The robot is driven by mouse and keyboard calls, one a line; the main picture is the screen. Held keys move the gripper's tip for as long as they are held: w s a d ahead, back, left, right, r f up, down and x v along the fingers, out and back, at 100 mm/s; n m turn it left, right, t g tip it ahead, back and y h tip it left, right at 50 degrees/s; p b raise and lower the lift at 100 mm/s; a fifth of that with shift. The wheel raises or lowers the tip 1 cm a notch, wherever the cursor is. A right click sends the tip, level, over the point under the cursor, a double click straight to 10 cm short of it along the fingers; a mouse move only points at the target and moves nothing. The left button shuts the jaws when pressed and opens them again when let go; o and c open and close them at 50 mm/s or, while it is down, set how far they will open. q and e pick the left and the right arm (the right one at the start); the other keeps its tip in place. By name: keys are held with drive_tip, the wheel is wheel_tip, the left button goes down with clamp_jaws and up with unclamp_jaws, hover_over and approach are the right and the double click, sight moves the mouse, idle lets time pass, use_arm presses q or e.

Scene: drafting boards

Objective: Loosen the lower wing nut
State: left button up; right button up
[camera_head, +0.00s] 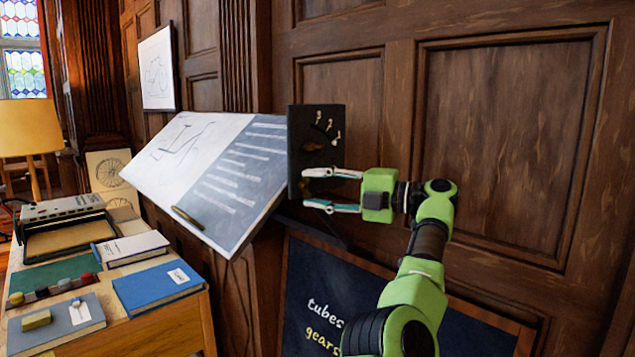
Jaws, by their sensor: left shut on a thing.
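A dark upright plate (296,125) stands at the right edge of the tilted drafting board (190,150). It carries several small pale pieces in a curve near its top and a brown knob-like piece (312,147) at mid-height. My left gripper (307,188) is at the plate's lower part, fingers pointing left, one above the other. It is shut on a small brownish piece (303,187), apparently the lower wing nut, mostly hidden between the fingertips. The nut's exact angle is too small to tell. My right gripper is not in view.
A dark chalkboard (300,290) leans below the plate. Wood panelling (510,140) rises behind my arm.

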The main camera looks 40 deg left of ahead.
use_arm(q)
drive_tip(key=n+t, duration=0.1)
drive_tip(key=n, duration=0.1)
drive_tip(key=n+t+h, duration=0.1)
drive_tip(key=n, duration=0.1)
drive_tip(key=r+n+h, duration=0.1)
drive_tip(key=n, duration=0.2)
drive_tip(key=shift+s+t, duration=0.1)
drive_tip(key=shift+t, duration=0.3)
drive_tip(key=shift+a, duration=0.1)
idle(0.4)
drive_tip(key=o, duration=1.1)
drive_tip(key=shift+f, duration=0.1)
